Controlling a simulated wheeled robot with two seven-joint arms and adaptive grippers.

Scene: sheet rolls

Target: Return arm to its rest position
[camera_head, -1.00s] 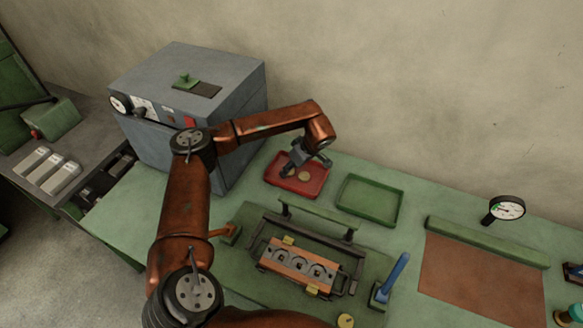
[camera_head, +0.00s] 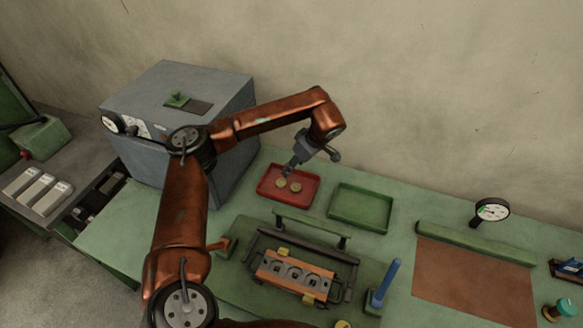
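My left arm, copper-coloured, comes in from the left and arches over the green bench. Its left gripper (camera_head: 291,168) points down just above the red tray (camera_head: 306,196). The gripper is small and seen from the side, so I cannot tell whether its fingers are open or shut. Two small round brass-coloured pieces lie in the red tray: one piece (camera_head: 281,183) and another piece (camera_head: 295,187). My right gripper is not in view.
An empty green tray (camera_head: 360,208) stands right of the red one. In front is a fixture (camera_head: 294,274) with a copper-coloured block and a blue-handled lever (camera_head: 386,281). A grey machine (camera_head: 180,95) stands at the left. A brown mat (camera_head: 470,280) and dial gauge (camera_head: 491,211) are at the right.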

